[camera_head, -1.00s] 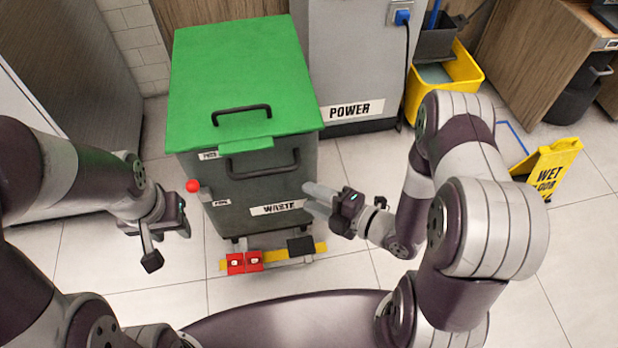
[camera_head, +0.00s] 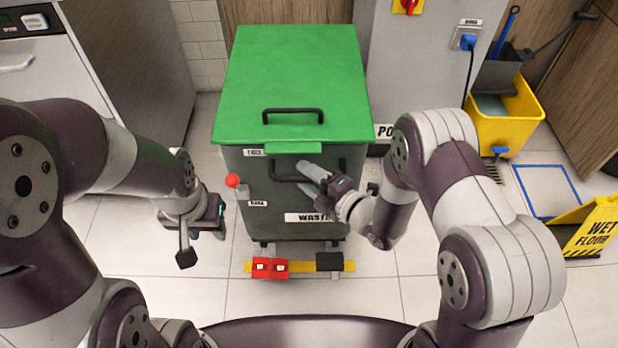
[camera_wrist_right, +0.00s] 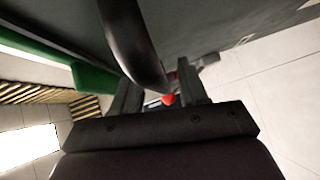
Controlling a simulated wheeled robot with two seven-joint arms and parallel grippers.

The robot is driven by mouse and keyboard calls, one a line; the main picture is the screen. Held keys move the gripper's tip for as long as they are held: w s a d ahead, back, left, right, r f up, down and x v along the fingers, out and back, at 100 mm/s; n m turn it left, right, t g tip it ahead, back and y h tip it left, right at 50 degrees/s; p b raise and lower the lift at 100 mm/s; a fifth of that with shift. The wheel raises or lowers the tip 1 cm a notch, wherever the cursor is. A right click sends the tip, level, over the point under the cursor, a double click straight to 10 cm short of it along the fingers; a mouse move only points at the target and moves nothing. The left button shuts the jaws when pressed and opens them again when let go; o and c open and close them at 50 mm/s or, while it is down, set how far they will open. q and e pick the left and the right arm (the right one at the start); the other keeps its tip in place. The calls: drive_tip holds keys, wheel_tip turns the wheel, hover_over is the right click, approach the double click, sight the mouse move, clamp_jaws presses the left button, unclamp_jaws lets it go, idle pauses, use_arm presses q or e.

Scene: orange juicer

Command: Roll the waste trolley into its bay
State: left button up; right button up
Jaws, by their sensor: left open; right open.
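The waste trolley (camera_head: 255,215) stands upright ahead of me, a dark grey bin with a green lid (camera_head: 290,75). A black handle (camera_head: 292,112) is on the lid; a second black pull handle (camera_head: 290,179) is on the front. My right gripper (camera_head: 308,178) is open at the front handle, fingers overlapping it in the head view. In the right wrist view the dark handle bar (camera_wrist_right: 132,45) runs close to the fingers; whether it lies fully between them is unclear. My left gripper (camera_head: 204,244) is open and empty, left of the trolley. A red-knobbed lever (camera_head: 232,181) is on the trolley's left front.
Farther right are a yellow bucket (camera_head: 508,120), a blue floor outline (camera_head: 548,216) and a wet-floor sign (camera_head: 592,228).

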clamp_jaws()
drive_tip(key=shift+w, duration=0.1)
